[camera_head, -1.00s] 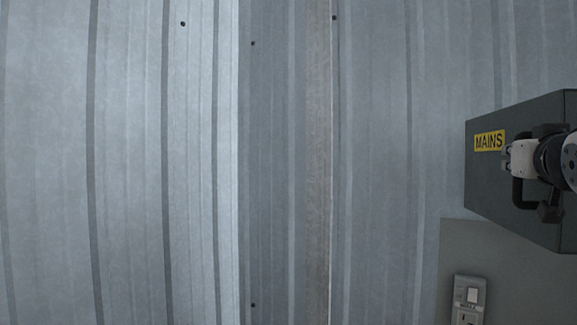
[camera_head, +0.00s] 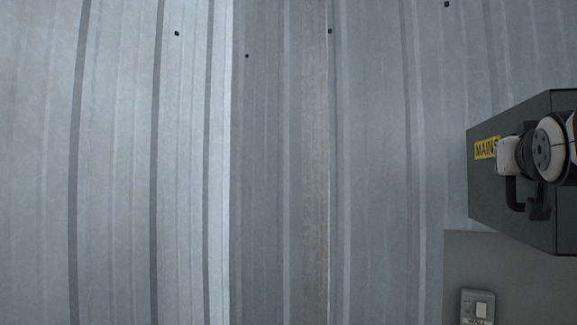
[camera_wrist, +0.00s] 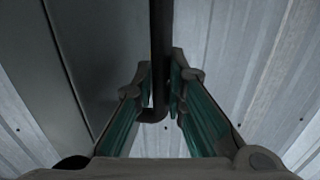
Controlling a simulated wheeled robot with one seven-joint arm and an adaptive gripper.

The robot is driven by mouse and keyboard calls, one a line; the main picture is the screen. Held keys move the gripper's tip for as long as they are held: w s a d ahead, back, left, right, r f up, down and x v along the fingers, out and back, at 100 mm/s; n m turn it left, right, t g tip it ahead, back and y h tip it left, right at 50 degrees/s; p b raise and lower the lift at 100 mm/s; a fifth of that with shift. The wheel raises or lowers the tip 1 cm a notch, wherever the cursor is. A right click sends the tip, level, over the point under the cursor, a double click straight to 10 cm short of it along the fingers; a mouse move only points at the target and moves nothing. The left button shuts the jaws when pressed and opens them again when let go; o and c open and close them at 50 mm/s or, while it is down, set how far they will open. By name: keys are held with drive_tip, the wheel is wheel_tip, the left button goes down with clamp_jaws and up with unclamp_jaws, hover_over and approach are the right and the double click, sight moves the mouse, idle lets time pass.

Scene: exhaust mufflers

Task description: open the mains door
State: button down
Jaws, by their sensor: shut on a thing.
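The mains box (camera_head: 487,200) is a dark grey-green cabinet at the right edge of the head view, with a yellow MAINS label (camera_head: 484,149) partly covered by my arm. In the wrist view, its dark flat face (camera_wrist: 105,50) is on the left. A black bar handle (camera_wrist: 158,40) runs down between my fingers and bends left at its lower end. My gripper (camera_wrist: 162,88) is shut on the handle, with one green-lined finger on each side. In the head view my wrist hides much of the box's right part. I cannot tell whether the door is ajar.
A grey panel below the box carries a small switch unit (camera_head: 478,306). Corrugated metal wall (camera_head: 120,160) fills the rest of the head view, with a vertical post (camera_head: 315,160) near the middle. The space left of the box looks clear.

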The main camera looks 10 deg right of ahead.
drive_tip(key=c, duration=1.9)
unclamp_jaws()
drive_tip(key=shift+s, duration=0.1)
drive_tip(key=v, duration=1.2)
drive_tip(key=s+a+f+n+g+y+p, duration=0.2)
drive_tip(key=s+a+f+g+y+p, duration=0.15)
drive_tip(key=a+f, duration=0.55)
drive_tip(key=s+a+f+n+g+y+p, duration=0.25)
drive_tip(key=a+f+g+y, duration=0.2)
drive_tip(key=f, duration=0.75)
drive_tip(key=s+a+f+n+g+y, duration=0.2)
drive_tip(key=s+a+f, duration=0.2)
drive_tip(key=s+f, duration=0.2)
drive_tip(key=shift+s+g+p, duration=0.4)
drive_tip(key=shift+s+p, duration=0.05)
drive_tip(key=shift+s, duration=0.35)
